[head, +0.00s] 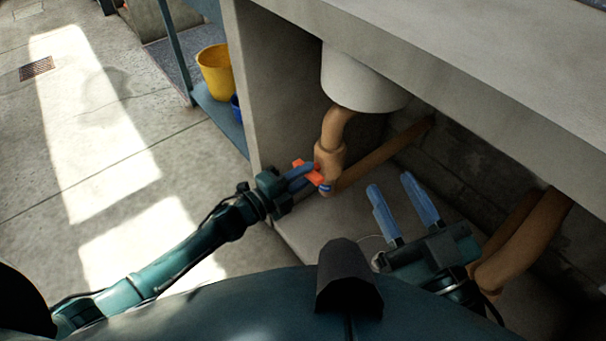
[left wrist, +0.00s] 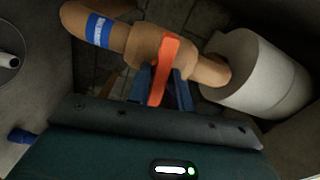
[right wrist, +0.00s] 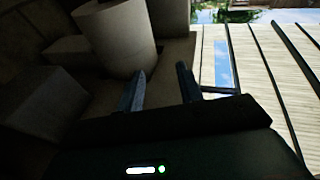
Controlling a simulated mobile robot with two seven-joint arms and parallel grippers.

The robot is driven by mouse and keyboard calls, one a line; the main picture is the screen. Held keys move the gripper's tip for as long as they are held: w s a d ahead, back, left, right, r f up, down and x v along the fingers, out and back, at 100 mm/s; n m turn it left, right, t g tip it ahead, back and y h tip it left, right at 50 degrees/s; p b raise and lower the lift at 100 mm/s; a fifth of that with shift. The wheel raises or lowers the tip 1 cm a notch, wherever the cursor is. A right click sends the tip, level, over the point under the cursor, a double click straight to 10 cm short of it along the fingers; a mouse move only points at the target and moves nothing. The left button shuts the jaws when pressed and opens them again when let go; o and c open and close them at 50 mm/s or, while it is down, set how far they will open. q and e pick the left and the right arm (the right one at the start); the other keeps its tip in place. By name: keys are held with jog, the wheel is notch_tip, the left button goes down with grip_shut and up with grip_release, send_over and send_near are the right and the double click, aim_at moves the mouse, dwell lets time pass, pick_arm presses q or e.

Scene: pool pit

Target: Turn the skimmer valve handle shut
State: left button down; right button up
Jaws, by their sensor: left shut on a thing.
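The skimmer valve handle (head: 308,172) is an orange-red lever on the tan pipe's valve body (head: 328,160), below a white cylinder (head: 358,82). My left gripper (head: 303,177) has its blue fingers on the handle. In the left wrist view the handle (left wrist: 163,70) lies between the two fingers (left wrist: 160,88), across the tan valve body (left wrist: 150,48). The gripper is shut on it, and the fingers partly hide it. My right gripper (head: 406,203) is open and empty, right of the valve; its fingers (right wrist: 160,90) also stand apart in the right wrist view.
A blue-and-white band (left wrist: 99,30) wraps the pipe near the valve. More tan pipes (head: 525,240) run at the right. A concrete side wall (head: 275,80) and overhanging slab (head: 470,75) enclose the space. A yellow bucket (head: 214,72) stands on a shelf outside. The floor at left is open.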

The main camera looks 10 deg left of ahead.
pick_arm(q)
jog(key=shift+m, duration=0.9)
pick_arm(e)
jog(key=shift+r, duration=0.4)
pick_arm(q)
jog(key=shift+a, duration=0.1)
pick_arm(e)
jog(key=shift+f, duration=0.15)
pick_arm(q)
jog(key=c, duration=1.3)
grip_release()
pick_arm(e)
jog(key=shift+w, duration=0.1)
pick_arm(q)
jog(key=shift+o, duration=0.2)
jog(key=p+v, duration=0.3)
jog(key=v, duration=1)
pick_arm(e)
jog(key=shift+d+f+n+h, duration=0.3)
jog(key=shift+d, duration=0.05)
